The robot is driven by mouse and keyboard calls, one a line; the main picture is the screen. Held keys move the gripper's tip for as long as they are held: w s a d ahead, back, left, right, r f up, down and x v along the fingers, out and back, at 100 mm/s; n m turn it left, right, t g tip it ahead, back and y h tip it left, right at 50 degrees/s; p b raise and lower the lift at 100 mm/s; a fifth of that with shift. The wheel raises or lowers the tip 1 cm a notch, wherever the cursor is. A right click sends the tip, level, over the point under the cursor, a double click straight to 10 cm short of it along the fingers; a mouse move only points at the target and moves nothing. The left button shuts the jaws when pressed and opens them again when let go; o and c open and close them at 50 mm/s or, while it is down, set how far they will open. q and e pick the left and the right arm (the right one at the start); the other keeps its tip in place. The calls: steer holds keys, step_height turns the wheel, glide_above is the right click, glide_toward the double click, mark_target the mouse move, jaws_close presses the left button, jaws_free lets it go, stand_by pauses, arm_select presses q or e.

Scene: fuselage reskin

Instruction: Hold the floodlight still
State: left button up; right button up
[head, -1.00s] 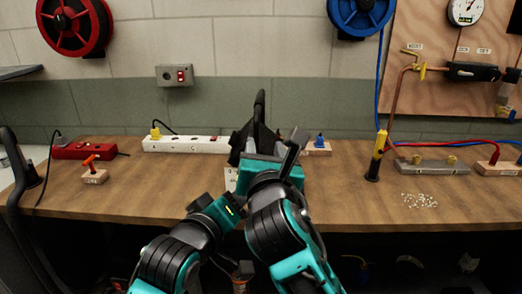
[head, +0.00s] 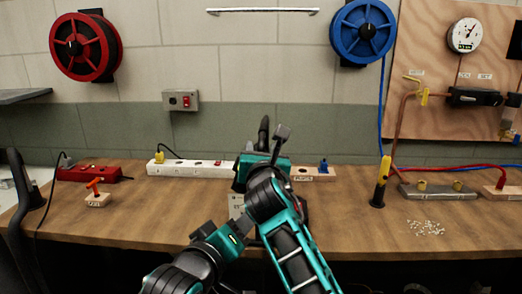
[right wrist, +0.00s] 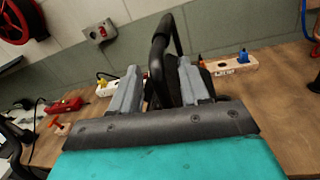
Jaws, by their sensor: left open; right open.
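The black floodlight shows mostly as its upright handle (head: 263,130) behind my right gripper (head: 262,165) at the middle of the bench; its body is largely hidden there. In the right wrist view the handle (right wrist: 163,48) rises just beyond and between the two grey fingers of my right gripper (right wrist: 160,88). The fingers are apart, and I cannot tell whether they touch the floodlight. My left gripper (head: 238,212) is open, lower and just left of my right forearm, near a pale block on the bench whose label is partly hidden.
The wooden bench (head: 140,215) carries a white power strip (head: 190,168), a red box (head: 88,174), a small block with a red lever (head: 97,193), a yellow-black tool (head: 381,182) and loose pale bits (head: 425,228).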

steer(key=shift+w, duration=0.45)
steer(key=shift+c, duration=0.3)
jaws_close()
stand_by(0.9)
